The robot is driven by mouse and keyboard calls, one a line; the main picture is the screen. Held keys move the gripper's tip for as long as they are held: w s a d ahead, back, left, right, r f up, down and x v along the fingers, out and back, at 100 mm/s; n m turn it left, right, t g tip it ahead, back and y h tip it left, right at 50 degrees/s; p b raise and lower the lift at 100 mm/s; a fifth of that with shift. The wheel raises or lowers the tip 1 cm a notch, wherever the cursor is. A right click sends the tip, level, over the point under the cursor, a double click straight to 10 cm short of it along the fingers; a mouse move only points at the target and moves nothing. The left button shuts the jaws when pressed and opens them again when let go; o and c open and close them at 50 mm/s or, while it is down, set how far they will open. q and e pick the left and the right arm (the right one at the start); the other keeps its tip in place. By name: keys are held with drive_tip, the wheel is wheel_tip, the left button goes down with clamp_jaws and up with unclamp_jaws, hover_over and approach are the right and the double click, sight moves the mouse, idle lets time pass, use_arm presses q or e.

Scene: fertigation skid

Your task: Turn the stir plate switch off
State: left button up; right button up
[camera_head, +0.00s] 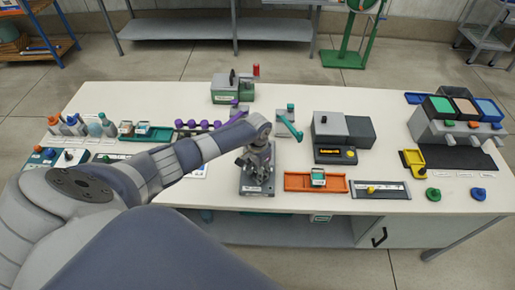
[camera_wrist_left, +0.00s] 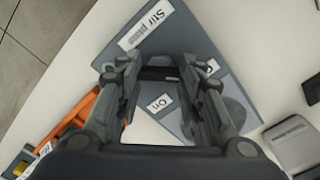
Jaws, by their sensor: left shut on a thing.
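The stir plate (camera_head: 246,187) is a grey unit near the front middle of the table, below my left gripper (camera_head: 256,164). In the left wrist view the grey panel of the stir plate (camera_wrist_left: 195,38) carries a "Stir plate" label, an "On" label and another label mostly hidden by a finger. My left gripper (camera_wrist_left: 160,70) is over this panel, its fingers on either side of a dark bar-like switch (camera_wrist_left: 158,74) and shut on it. The fingers cover the switch's ends, so its exact position is hard to tell. My right gripper is not in view.
An orange tray (camera_head: 296,181) with a small item lies just right of the stir plate. A teal-handled device (camera_head: 289,124) and a grey-black box unit (camera_head: 330,155) stand behind. Bottles (camera_head: 92,128) and a purple-knobbed rack (camera_head: 204,126) are to the left.

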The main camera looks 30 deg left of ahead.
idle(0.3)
use_arm(q)
drive_tip(key=o, duration=1.1)
drive_tip(key=shift+c, duration=0.2)
wheel_tip(320, 180, up, 12)
